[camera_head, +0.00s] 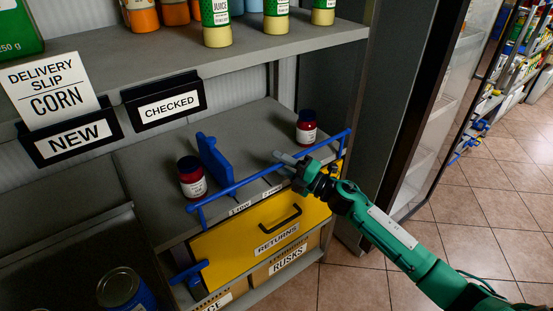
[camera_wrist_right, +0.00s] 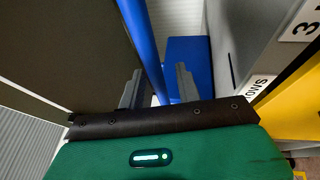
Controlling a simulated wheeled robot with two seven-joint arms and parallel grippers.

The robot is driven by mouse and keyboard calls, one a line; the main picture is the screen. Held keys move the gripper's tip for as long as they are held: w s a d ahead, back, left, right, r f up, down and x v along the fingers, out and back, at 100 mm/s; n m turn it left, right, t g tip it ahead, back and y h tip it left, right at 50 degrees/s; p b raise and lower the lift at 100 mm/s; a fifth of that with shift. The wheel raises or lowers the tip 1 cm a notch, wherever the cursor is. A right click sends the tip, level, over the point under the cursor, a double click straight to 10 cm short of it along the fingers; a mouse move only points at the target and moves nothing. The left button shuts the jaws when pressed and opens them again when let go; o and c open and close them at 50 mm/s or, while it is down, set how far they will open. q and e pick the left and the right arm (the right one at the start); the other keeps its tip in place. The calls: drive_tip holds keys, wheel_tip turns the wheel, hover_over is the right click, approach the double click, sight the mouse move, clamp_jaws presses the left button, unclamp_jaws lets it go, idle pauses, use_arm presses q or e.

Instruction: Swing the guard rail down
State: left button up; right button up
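The blue guard rail (camera_head: 236,186) runs across the front of the middle shelf, raised above its front edge on blue end posts. My right gripper (camera_head: 281,160) is at the rail, right of its middle, with its fingers pointing in over the shelf. In the right wrist view the rail (camera_wrist_right: 145,40) passes between the two separated fingers (camera_wrist_right: 158,90), with a gap seeming to show beside it. The gripper is open; contact with the rail cannot be told. My left gripper is not in view.
A dark red jar (camera_head: 191,180) stands behind the rail at the left beside a blue divider (camera_head: 213,160); another jar (camera_head: 306,129) stands at the right. Below is a yellow RETURNS drawer (camera_head: 250,238). A grey upright (camera_head: 385,110) stands right of the shelf. Open tiled floor lies right.

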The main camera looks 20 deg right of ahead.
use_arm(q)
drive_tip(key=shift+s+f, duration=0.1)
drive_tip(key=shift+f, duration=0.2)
use_arm(e)
drive_tip(key=shift+w+a+r, duration=0.15)
drive_tip(key=shift+w+a, duration=0.3)
drive_tip(key=shift+w, duration=0.05)
clamp_jaws()
